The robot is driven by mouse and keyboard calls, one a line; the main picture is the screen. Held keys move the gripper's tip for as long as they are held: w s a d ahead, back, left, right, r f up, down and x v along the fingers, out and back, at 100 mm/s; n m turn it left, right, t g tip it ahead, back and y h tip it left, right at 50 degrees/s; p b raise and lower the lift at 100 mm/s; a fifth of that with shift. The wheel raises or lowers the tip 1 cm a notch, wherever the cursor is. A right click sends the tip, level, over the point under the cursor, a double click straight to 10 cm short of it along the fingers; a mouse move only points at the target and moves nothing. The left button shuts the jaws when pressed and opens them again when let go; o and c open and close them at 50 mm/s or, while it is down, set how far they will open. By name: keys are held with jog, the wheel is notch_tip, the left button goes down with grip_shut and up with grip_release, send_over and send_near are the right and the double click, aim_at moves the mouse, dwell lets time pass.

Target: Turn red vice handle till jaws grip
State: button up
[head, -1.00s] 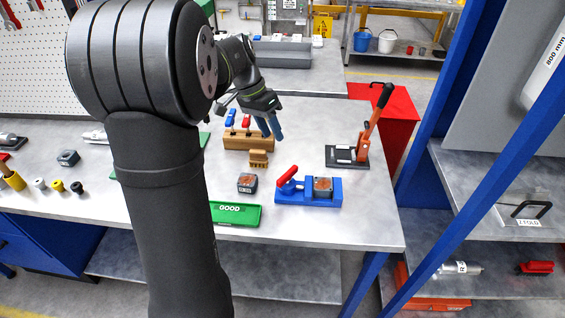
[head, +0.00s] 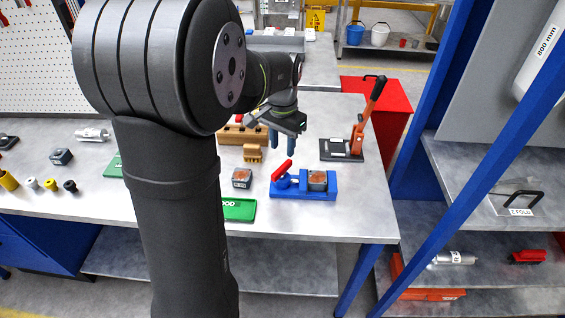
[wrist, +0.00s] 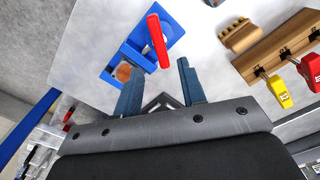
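The red vice handle (head: 282,171) sits tilted on the left end of the blue vice (head: 290,192). A block with a brown top (head: 317,180) sits in the vice at its right part. My gripper (head: 281,138) points down above and behind the vice, apart from the handle, with its fingers spread and nothing between them. In the wrist view my two blue fingers (wrist: 160,88) are apart, and the red handle (wrist: 158,41) shows ahead of them, with the blue vice (wrist: 165,30) around it. The left finger partly overlaps the block (wrist: 123,72).
A second block (head: 242,177) stands left of the vice, near a green tray (head: 238,210). A wooden rack (head: 230,135) and a wooden brush-like piece (head: 252,152) lie behind. An orange-handled toggle clamp (head: 358,135) stands at the back right.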

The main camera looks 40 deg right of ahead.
aim_at(283, 166)
notch_tip(283, 166, down, 7)
jog(key=shift+f, duration=0.15)
grip_shut()
